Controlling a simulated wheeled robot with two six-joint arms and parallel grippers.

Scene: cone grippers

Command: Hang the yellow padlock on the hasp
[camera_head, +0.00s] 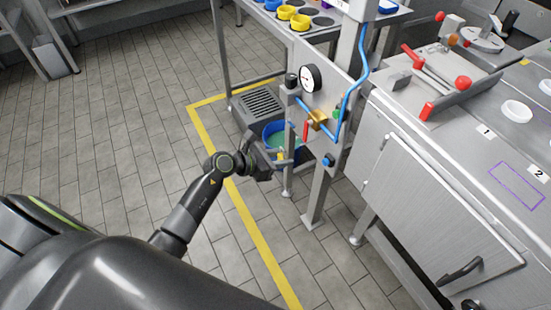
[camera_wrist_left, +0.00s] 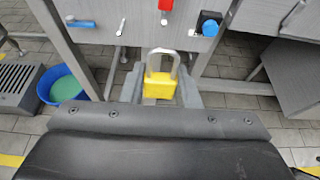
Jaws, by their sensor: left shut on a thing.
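My left gripper (camera_head: 282,156) is shut on the yellow padlock (camera_wrist_left: 160,86), in front of the upright grey panel (camera_head: 345,98). In the left wrist view the padlock sits between the two fingers (camera_wrist_left: 160,88), its grey shackle standing up toward the panel. In the head view only a small yellow bit of the padlock (camera_head: 281,155) shows. A red handle (camera_head: 306,129) hangs on the panel; its lower end shows at the top of the wrist view (camera_wrist_left: 165,5). The padlock looks apart from the panel. I cannot clearly pick out the hasp. My right gripper is out of view.
The panel carries a gauge (camera_head: 310,78), a brass valve (camera_head: 317,119), a blue pipe (camera_head: 359,75) and a blue knob (camera_head: 328,160). A blue bucket (camera_wrist_left: 62,86) stands on the floor behind the gripper. A steel counter (camera_head: 440,140) stands right.

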